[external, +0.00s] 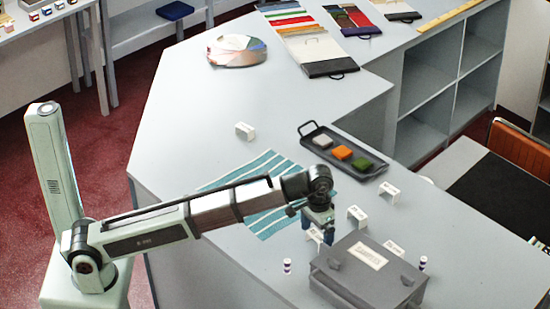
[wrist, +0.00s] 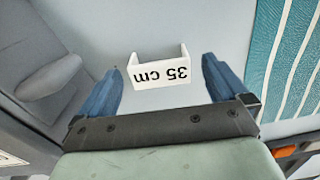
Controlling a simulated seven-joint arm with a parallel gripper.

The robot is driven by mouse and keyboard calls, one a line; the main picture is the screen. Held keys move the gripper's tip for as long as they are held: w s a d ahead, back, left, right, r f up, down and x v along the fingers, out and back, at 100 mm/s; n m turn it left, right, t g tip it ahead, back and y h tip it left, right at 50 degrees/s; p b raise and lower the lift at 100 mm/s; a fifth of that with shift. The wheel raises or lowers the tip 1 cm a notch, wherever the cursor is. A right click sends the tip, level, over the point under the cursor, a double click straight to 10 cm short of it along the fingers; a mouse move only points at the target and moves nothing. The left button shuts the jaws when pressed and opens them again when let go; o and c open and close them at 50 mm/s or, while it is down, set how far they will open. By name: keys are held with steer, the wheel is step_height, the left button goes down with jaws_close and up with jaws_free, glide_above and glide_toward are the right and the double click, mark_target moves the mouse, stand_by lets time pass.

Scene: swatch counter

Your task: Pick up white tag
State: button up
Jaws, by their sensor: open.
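A white tag (wrist: 160,70) printed "35 cm" shows upside down in the wrist view, on the grey counter. My gripper (wrist: 161,72) is open, with one blue finger at each side of the tag and a gap on both sides. In the external view my gripper (external: 323,235) points down at the counter, between the striped cloth and the grey box. A white tag (external: 314,235) shows there beside the fingers, partly hidden. Other white tags stand near: one (external: 357,215) right of my gripper, one (external: 389,192) by the tray, and one (external: 245,131) farther back.
A grey box (external: 345,288) with a label stands close in front of my gripper. A striped teal cloth (external: 262,222) lies behind it. A dark tray (external: 312,129) holds coloured blocks. Small striped cylinders (external: 287,267) flank the box. The counter's middle is clear.

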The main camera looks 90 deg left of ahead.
mark_target(317, 235)
step_height(317, 235, down, 2)
steer(key=c, duration=1)
steer(key=shift+r, duration=0.2)
step_height(317, 235, up, 10)
steer(key=shift+f, duration=0.15)
stand_by(0.3)
